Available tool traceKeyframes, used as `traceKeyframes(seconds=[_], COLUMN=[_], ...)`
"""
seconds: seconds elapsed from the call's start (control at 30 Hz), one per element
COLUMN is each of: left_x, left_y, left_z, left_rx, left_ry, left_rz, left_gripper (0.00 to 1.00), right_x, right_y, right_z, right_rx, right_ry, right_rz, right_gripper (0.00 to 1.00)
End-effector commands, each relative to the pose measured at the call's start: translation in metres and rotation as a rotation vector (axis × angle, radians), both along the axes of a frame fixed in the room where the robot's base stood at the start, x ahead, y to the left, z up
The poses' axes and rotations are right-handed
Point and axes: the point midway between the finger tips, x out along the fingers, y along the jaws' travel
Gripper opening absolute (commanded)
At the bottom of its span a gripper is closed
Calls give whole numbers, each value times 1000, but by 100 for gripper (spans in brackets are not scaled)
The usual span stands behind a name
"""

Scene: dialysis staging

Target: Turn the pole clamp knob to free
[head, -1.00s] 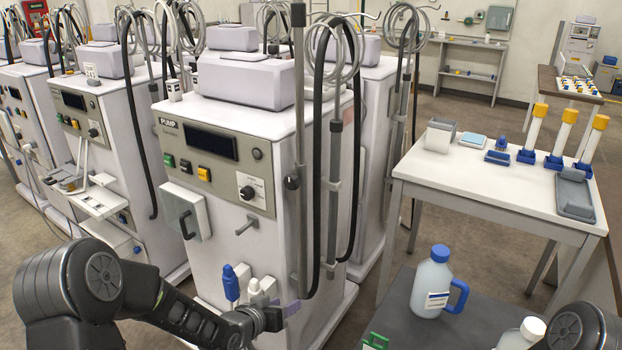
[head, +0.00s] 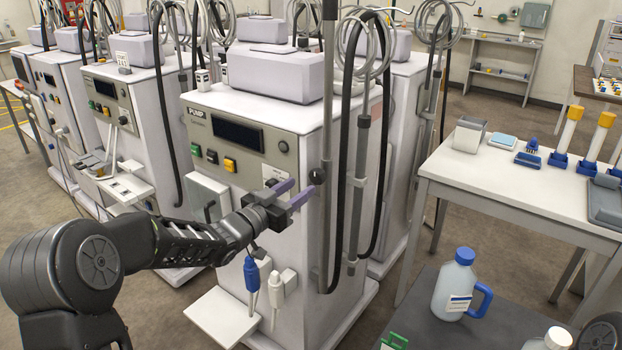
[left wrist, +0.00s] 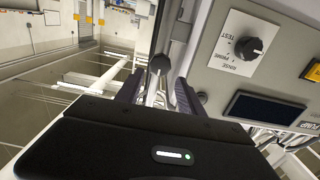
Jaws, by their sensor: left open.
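The pole clamp knob (head: 316,176) is a small dark round knob on the grey pole (head: 328,110) at the front corner of the pump machine (head: 250,135). In the left wrist view, the knob (left wrist: 160,63) shows just beyond and between my fingertips. My left gripper (head: 303,188) is open and empty, its two purple fingers reaching right, close to the knob. In the left wrist view, the gripper (left wrist: 159,78) has a finger on either side of the knob's line. I cannot tell whether it touches the knob. My right gripper is out of sight.
A selector dial (left wrist: 248,48) on the machine's panel is close beside my left fingers. Black hoses (head: 340,150) hang right of the pole. A blue connector (head: 251,274) hangs below my wrist. A jug (head: 456,285) stands on the dark table at lower right.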

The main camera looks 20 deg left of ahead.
Motion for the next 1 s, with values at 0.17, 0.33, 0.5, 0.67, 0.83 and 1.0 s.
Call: traceKeyframes(seconds=[0.17, 0.33, 0.5, 0.67, 0.83, 1.0], left_x=[27, 47, 54, 54, 54, 54], left_y=[-12, -20, -22, -22, -22, -22], left_z=[1, 1, 0, 0, 0, 0], left_rx=[0, 0, -1, -1, 0, 0], left_ry=[2, 0, 1, 1, 0, 0], left_rz=[-2, -2, 0, 0, 0, 0], left_gripper=[45, 45, 45, 45, 35, 21], right_x=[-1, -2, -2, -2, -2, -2], right_y=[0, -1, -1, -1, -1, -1], right_z=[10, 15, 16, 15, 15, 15], right_rx=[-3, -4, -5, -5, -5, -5], right_ry=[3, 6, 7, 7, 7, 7], right_rz=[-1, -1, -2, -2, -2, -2], right_gripper=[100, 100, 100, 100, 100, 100])
